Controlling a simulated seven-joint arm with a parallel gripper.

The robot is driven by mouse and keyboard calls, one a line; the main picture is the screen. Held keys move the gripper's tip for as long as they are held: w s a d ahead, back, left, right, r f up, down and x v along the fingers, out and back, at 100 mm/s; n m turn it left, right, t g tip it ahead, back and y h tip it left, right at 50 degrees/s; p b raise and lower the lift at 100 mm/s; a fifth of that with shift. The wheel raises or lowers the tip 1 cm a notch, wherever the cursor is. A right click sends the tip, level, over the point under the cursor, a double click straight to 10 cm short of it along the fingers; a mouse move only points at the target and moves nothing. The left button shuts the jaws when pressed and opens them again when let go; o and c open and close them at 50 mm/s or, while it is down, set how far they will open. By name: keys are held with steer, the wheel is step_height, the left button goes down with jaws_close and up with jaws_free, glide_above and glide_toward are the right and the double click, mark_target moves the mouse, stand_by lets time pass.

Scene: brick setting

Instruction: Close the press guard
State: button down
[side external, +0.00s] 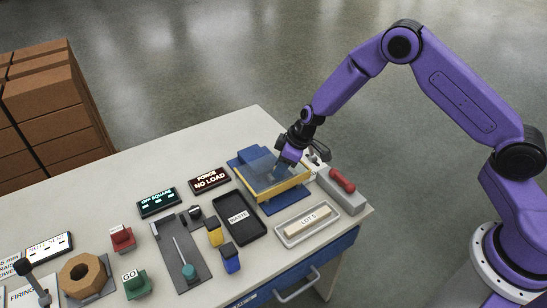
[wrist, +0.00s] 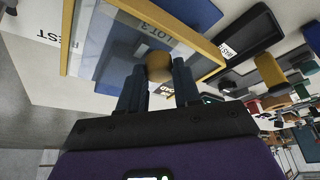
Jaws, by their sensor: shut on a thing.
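The press guard (side external: 279,190) is a clear pane in a yellow frame over the blue press (side external: 243,159) at the back right of the table. In the wrist view the guard's yellow frame (wrist: 68,35) and clear pane fill the upper left. My gripper (side external: 284,170) is at the guard, pointing down. In the wrist view my gripper (wrist: 159,82) has its two dark fingers on either side of a round tan knob (wrist: 159,66) at the guard's frame and is shut on it. I cannot tell whether the guard is fully down.
A grey box with a red handle (side external: 342,182) stands close right of the press. A LOT 5 tray (side external: 322,228) lies in front, and a black WASTE tray (side external: 254,235) is left. The FORGE NO LOAD display (side external: 210,180), switches and levers stand further left.

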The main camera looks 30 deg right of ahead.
mark_target(283, 184)
steer(key=shift+s+a, duration=0.1)
steer(key=shift+s, duration=2.05)
steer(key=c, duration=0.8)
jaws_free()
steer(key=shift+r, duration=0.1)
steer(key=shift+d+r, duration=0.2)
steer(key=shift+r, duration=0.05)
steer(key=v, duration=1.6)
steer(key=shift+s+r, duration=0.15)
steer(key=shift+r, duration=0.15)
